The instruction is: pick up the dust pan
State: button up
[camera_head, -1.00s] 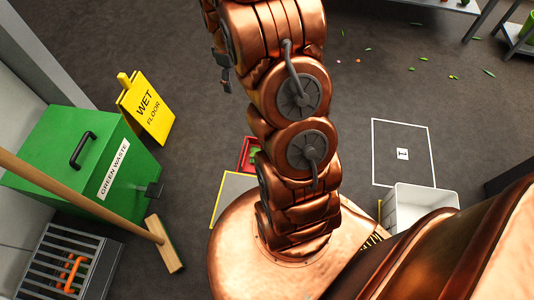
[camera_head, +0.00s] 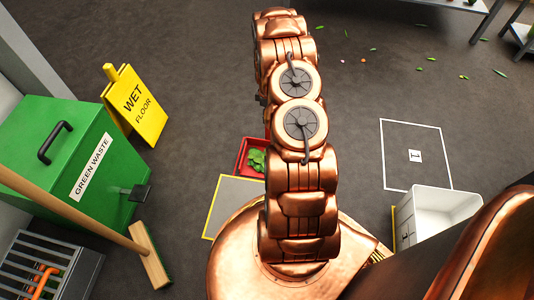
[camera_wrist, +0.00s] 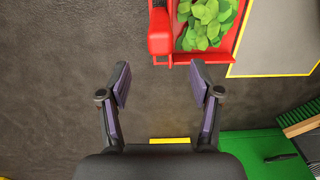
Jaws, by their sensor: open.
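The red dust pan (camera_head: 241,158) lies on the floor with green leaves (camera_head: 257,160) in it. In the head view my arm covers its right part. In the wrist view the dust pan (camera_wrist: 238,36) is at the top edge and is cut off there, with its thick red handle (camera_wrist: 160,32) at its left side. My gripper (camera_wrist: 160,84) is open and empty, with bare floor between its fingers. The handle shows beyond the fingertips, apart from them. In the head view my gripper is hidden behind the arm.
A grey mat with a yellow border (camera_head: 231,203) lies beside the dust pan. A green waste bin (camera_head: 75,150), a broom (camera_head: 150,256) and a yellow wet-floor sign (camera_head: 138,105) stand at left. A white bin (camera_head: 440,215) is at right.

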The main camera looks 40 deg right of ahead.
jog(key=shift+d+f+b, duration=0.2)
jog(key=shift+f+b, duration=0.3)
jog(key=shift+f, duration=1.3)
jog(key=f+b, duration=0.1)
jog(key=f, duration=0.1)
jog(key=f+b, duration=0.1)
jog(key=f, duration=0.2)
jog(key=shift+s, duration=0.2)
grip_shut()
